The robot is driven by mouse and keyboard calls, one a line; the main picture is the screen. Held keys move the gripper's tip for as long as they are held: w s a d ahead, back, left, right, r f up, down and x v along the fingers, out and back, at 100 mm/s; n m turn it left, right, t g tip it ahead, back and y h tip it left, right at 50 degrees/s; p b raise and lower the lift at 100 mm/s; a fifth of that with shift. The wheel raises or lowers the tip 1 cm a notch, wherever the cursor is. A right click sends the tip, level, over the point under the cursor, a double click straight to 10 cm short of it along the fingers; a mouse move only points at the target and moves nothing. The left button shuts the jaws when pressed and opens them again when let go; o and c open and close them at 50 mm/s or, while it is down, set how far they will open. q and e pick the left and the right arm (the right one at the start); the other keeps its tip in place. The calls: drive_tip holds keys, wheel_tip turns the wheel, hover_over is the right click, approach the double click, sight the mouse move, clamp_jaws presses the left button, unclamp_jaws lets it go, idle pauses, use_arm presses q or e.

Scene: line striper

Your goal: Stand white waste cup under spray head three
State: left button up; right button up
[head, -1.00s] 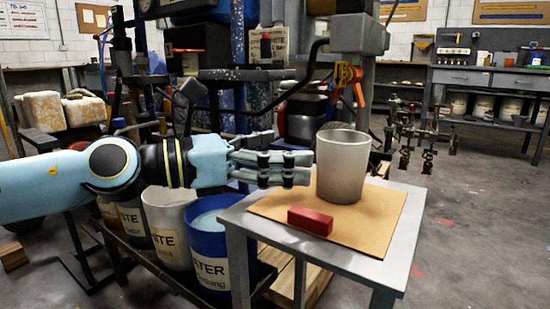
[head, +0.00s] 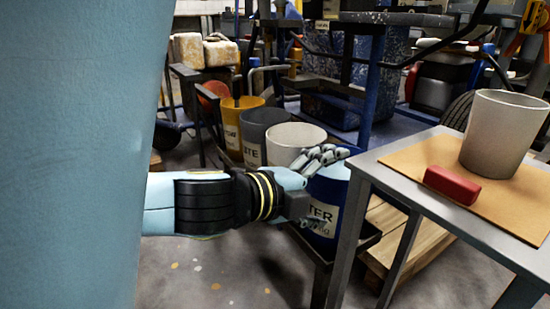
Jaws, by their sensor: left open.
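A white cup (head: 503,135), tapered and wider at the top, stands upright on a tan board on a small metal table at the right. My left gripper (head: 328,188) is open and empty. It is left of the table, in front of the blue bucket, well apart from the cup. An orange part (head: 523,28) is cut off at the upper right; I cannot tell whether it belongs to a spray head. No spray head is clearly visible. My right gripper is not in view.
A red block (head: 452,185) lies on the tan board (head: 410,158) left of the cup. The metal table (head: 375,178) has its corner close to my left gripper. A blue bucket (head: 335,180), white bucket (head: 292,140) and others stand in a row behind the gripper.

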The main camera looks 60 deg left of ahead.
use_arm(q)
drive_tip(key=s+d+f+n+g, duration=0.3)
drive_tip(key=s+f+n, duration=0.4)
drive_tip(key=s+d+f+n+g+h, duration=0.1)
drive_tip(key=s+d+f+n+g, duration=0.3)
drive_tip(key=s+f+n, duration=0.3)
drive_tip(key=shift+s+d+f+n, duration=0.25)
drive_tip(key=shift+s+n, duration=0.25)
drive_tip(key=shift+s, duration=0.15)
